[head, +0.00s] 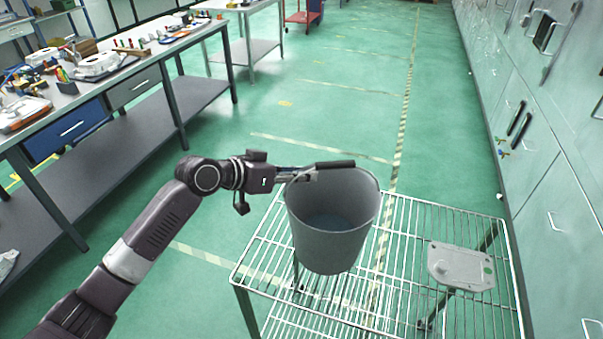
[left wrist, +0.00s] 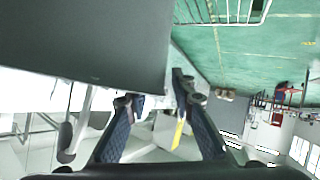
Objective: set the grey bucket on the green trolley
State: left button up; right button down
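The grey bucket (head: 331,228) stands upright over the wire-topped trolley (head: 400,290), left of its middle. It appears to rest on the wires, though its base contact is hard to see. The trolley's top looks silvery and its legs dark. My left gripper (head: 318,171) is at the bucket's far left rim, with one dark finger reaching over the mouth. My right gripper is not in view.
A flat grey metal casting (head: 461,267) lies on the trolley's right side. A workbench (head: 185,42) with tools and parts runs along the left. Grey cabinets (head: 540,130) line the right. The green floor (head: 330,100) between them is mostly clear.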

pick_arm(q)
jog(key=shift+r, duration=0.2)
jog(key=shift+s+a, duration=0.1)
jog(key=shift+a, duration=0.15)
jog(key=b+v, duration=0.2)
jog(key=v, duration=0.9)
jog(key=shift+r+b, duration=0.2)
jog(key=shift+b, duration=0.1)
jog(key=shift+s+a, duration=0.1)
jog(key=shift+s, duration=0.05)
